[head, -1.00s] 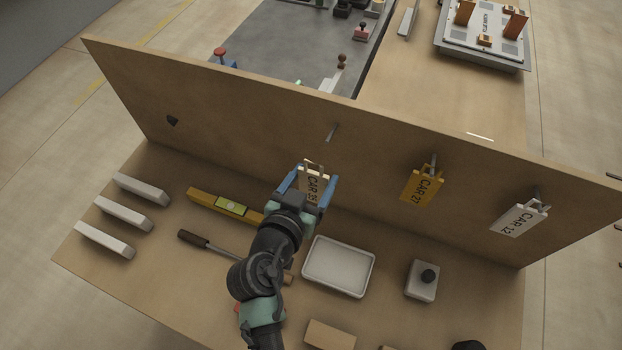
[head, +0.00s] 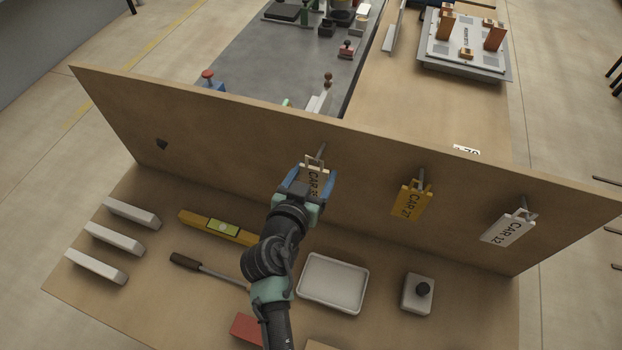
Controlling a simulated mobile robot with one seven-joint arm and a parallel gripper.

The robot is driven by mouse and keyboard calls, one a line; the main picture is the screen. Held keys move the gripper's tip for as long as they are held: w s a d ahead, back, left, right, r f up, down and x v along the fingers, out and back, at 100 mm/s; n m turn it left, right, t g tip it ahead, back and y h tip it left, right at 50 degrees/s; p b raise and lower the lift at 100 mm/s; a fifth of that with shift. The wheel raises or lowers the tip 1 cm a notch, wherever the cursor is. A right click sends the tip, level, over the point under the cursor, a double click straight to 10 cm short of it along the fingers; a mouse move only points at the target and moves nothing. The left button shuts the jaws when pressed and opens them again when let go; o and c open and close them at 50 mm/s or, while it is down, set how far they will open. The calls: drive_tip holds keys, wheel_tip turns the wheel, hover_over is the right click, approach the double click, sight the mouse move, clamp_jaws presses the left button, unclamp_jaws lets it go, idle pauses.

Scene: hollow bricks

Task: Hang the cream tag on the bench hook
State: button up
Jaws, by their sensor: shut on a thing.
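The cream tag (head: 314,166), with dark "CAR" lettering partly covered, is held at the upright back board. My gripper (head: 313,186) is shut on the tag, its blue fingers on either side of it. The bench hook (head: 321,150) is a thin grey peg sticking out of the board. The tag's top loop is right at the hook; I cannot tell whether the loop is around the peg or only in front of it.
A yellow tag (head: 411,200) and a white tag (head: 508,228) hang on hooks to the right. The back board (head: 240,150) stands close behind my gripper.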

drive_tip(key=shift+w+d, duration=0.1)
drive_tip(key=shift+w, duration=0.2)
drive_tip(key=shift+w+d+f+b, duration=0.2)
drive_tip(key=shift+w+f+b, duration=0.4)
drive_tip(key=shift+b, duration=0.35)
drive_tip(key=shift+w, duration=0.1)
drive_tip(key=shift+r, duration=0.1)
drive_tip(key=o, duration=1.3)
drive_tip(key=b+v, duration=0.4)
drive_tip(key=v, duration=0.9)
